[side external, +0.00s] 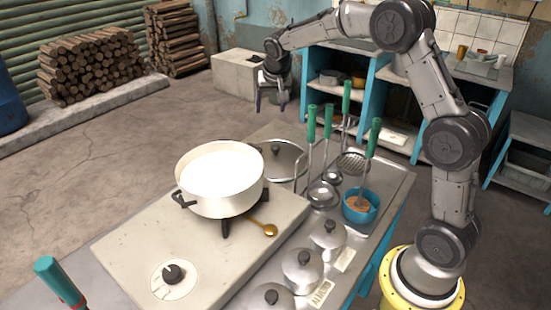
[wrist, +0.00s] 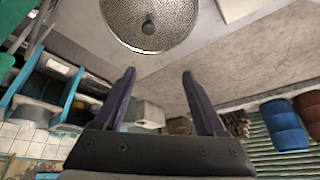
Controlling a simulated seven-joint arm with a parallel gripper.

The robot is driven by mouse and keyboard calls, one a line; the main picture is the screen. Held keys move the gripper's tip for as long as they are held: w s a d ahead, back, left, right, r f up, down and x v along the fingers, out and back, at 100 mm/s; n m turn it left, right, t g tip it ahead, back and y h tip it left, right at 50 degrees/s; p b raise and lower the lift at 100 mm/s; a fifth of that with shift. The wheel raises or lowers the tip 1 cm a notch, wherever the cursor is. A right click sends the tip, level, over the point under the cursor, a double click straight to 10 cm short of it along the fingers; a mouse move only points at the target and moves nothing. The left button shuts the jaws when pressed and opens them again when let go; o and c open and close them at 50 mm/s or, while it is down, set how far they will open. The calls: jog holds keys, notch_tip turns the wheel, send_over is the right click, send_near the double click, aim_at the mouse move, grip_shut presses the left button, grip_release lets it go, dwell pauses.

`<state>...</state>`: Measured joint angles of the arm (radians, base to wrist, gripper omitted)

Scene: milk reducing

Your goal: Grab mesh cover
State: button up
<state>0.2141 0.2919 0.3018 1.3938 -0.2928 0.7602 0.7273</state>
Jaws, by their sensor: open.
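The mesh cover (wrist: 178,22) is a round grey perforated disc with a metal rim and a dark centre knob (wrist: 148,27), partly cut off at the top of the wrist view. In the side view the cover (side external: 288,160) lies on the counter behind the pot, which hides part of its left side. My gripper (side external: 270,108) hangs in the air above and behind the cover, with its fingers pointing down. In the wrist view my gripper (wrist: 158,72) is open, with nothing between the fingers, and the cover is apart from them.
A white pot (side external: 222,205) of milk stands on the stove plate (side external: 130,240), with a gold spoon (side external: 262,228) beside it. Several green-handled utensils (side external: 311,125) stand upright right of the cover, near a blue bowl (side external: 358,208). Several lidded canisters (side external: 303,270) line the front.

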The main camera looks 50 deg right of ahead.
send_over(275, 146)
jog(key=s+a, duration=0.1)
jog(key=a, duration=0.1)
jog(key=shift+g, duration=0.4)
notch_tip(275, 146, down, 12)
jog(key=shift+d+f, duration=0.1)
jog(key=shift+f, duration=0.05)
jog(key=shift+s+x, duration=0.2)
jog(key=shift+x, duration=0.65)
jog(key=shift+s+x, duration=0.15)
jog(key=shift+x, duration=0.7)
jog(key=shift+s+x, duration=0.2)
jog(key=shift+x, duration=0.65)
jog(key=shift+f, duration=0.15)
grip_shut()
